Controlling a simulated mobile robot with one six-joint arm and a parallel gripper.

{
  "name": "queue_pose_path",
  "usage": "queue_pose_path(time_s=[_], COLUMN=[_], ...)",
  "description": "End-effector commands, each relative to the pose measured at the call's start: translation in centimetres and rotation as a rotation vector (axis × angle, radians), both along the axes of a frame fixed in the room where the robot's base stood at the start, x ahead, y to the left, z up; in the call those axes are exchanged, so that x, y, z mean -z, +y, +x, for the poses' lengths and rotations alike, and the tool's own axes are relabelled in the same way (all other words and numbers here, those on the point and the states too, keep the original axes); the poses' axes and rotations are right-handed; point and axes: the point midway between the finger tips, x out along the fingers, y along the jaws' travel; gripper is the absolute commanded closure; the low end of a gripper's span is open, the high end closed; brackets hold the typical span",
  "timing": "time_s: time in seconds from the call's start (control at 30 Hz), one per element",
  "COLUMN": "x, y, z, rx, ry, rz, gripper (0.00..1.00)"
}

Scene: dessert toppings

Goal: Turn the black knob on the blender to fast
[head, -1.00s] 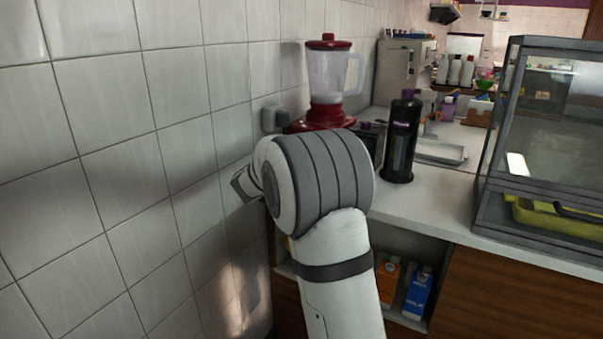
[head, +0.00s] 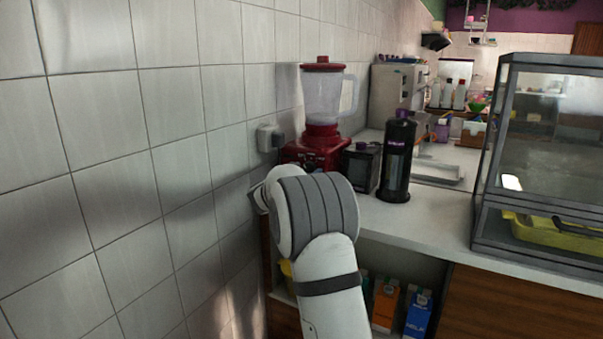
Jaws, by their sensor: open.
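The blender (head: 320,112) stands on the counter against the tiled wall, upright, with a red lid, a clear jug with a handle on the right, and a red base (head: 322,149). The base's lower front is partly behind my arm. I cannot make out the black knob or its setting. My arm rises from the bottom of the head view and bends just in front of and below the blender. My gripper does not show; it is hidden behind the arm's bend.
A small dark box (head: 361,166) and a black bottle (head: 397,157) stand close to the right of the blender. A glass display case (head: 545,150) is further right. A wall socket (head: 268,137) is left of the blender. Cartons (head: 418,313) sit on the shelf below the counter.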

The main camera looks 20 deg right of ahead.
Motion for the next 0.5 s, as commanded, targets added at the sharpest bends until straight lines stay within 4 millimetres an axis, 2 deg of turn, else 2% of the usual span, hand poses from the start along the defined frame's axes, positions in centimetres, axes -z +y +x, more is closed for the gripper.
queue_pose_path(time_s=[0.07, 0.5], x=[0.00, 0.02], y=[0.04, 0.09], z=[0.00, -0.02], rx=[0.000, -0.001], ry=[0.000, 0.000], rz=[0.000, 0.000], gripper=[0.42, 0.78])
